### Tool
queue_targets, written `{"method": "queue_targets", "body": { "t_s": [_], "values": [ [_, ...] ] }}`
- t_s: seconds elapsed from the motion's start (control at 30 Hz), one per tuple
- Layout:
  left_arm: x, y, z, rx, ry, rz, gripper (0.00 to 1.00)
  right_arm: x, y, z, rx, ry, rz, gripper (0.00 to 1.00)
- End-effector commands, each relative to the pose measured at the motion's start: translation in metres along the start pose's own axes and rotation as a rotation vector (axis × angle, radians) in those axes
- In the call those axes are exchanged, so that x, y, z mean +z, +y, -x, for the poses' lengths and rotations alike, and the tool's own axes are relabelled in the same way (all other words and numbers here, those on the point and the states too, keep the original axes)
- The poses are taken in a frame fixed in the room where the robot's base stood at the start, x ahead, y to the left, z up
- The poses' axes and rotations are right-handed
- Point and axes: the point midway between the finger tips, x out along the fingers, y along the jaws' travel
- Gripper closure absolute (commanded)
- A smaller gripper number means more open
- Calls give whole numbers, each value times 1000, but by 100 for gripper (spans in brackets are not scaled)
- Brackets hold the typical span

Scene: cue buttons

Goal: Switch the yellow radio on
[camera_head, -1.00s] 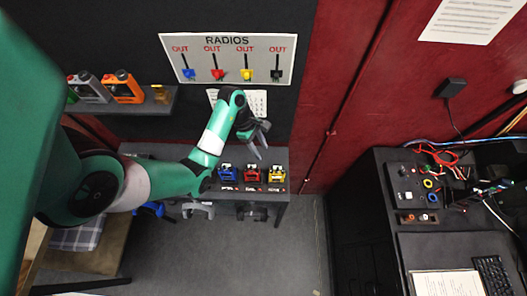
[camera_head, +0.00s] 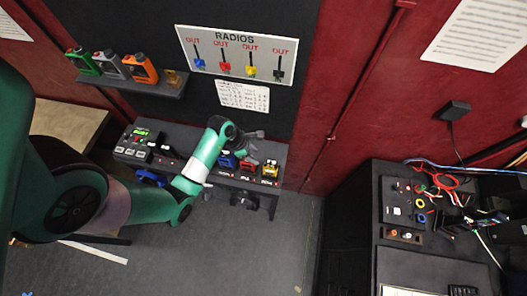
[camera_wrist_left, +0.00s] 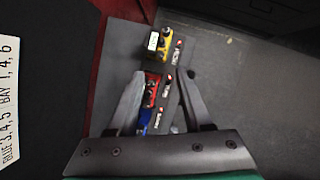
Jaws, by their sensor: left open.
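The yellow radio (camera_head: 270,168) stands at the right end of a row on the dark bench, beside the red radio (camera_head: 249,164) and the blue radio (camera_head: 228,161). In the left wrist view the yellow radio (camera_wrist_left: 161,43) is beyond my fingertips, with a small red-tipped switch (camera_wrist_left: 178,43) and a label beside it. My left gripper (camera_head: 262,142) is above the row, open and empty; in the wrist view its fingers (camera_wrist_left: 160,82) frame the red radio (camera_wrist_left: 152,90), and the blue radio (camera_wrist_left: 144,122) is partly hidden. My right gripper is not in view.
A RADIOS board (camera_head: 236,54) with coloured hanging tags marked OUT and a printed sheet (camera_head: 242,96) are on the wall behind. A shelf (camera_head: 130,84) with canisters is at the left. A device with a green display (camera_head: 140,133) stands on the bench's left part.

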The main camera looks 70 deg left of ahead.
Motion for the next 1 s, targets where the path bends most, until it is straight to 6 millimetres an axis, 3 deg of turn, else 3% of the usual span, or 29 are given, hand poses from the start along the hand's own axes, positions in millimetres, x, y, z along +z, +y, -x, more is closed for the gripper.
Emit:
{"method": "queue_targets", "body": {
  "t_s": [0.2,0.4,0.77,1.0],
  "values": [
    [-2,-1,-53,-3,3,-2,50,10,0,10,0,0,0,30],
    [-1,0,-87,-1,2,-2,50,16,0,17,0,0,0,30],
    [0,0,-95,0,1,-1,50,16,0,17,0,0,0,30],
    [0,0,-95,0,1,-1,90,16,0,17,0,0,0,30]
  ]
}}
